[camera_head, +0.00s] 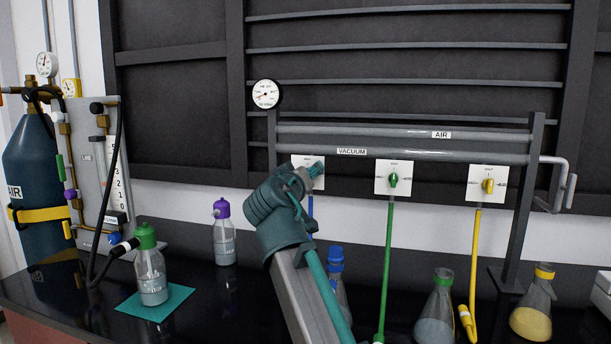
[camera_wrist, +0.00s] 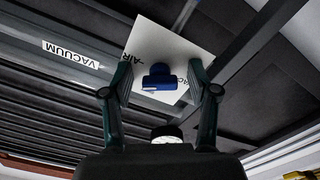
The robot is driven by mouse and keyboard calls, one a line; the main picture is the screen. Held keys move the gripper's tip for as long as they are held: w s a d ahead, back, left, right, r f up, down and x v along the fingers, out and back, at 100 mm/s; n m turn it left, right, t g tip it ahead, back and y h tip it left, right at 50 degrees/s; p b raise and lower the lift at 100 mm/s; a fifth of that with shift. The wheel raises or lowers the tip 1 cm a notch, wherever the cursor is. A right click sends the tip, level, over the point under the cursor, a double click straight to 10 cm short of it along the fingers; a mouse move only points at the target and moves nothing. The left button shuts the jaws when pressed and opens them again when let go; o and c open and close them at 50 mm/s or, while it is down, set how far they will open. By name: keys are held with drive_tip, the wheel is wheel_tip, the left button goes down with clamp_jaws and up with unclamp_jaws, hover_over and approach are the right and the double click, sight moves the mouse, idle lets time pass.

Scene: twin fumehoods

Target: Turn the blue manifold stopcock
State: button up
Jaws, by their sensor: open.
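The blue stopcock (camera_wrist: 159,80) sits on a white square plate (camera_wrist: 160,46) in the wrist view. My gripper (camera_wrist: 160,91) is open, with one finger on each side of the blue handle. Gaps show between the handle and both fingers. In the head view my gripper (camera_head: 316,178) is in front of the left plate (camera_head: 298,160) of the manifold and hides its stopcock. A blue hose (camera_head: 310,207) hangs below that plate.
A green stopcock (camera_head: 393,180) and a yellow stopcock (camera_head: 488,186) are to the right on the same manifold. Flasks stand below on the black bench, including a yellow-capped one (camera_head: 532,312) and a green-capped one (camera_head: 436,312). A pressure gauge (camera_head: 265,94) is above left.

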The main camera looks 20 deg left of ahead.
drive_tip(key=s, duration=1.2)
drive_tip(key=shift+d, duration=0.35)
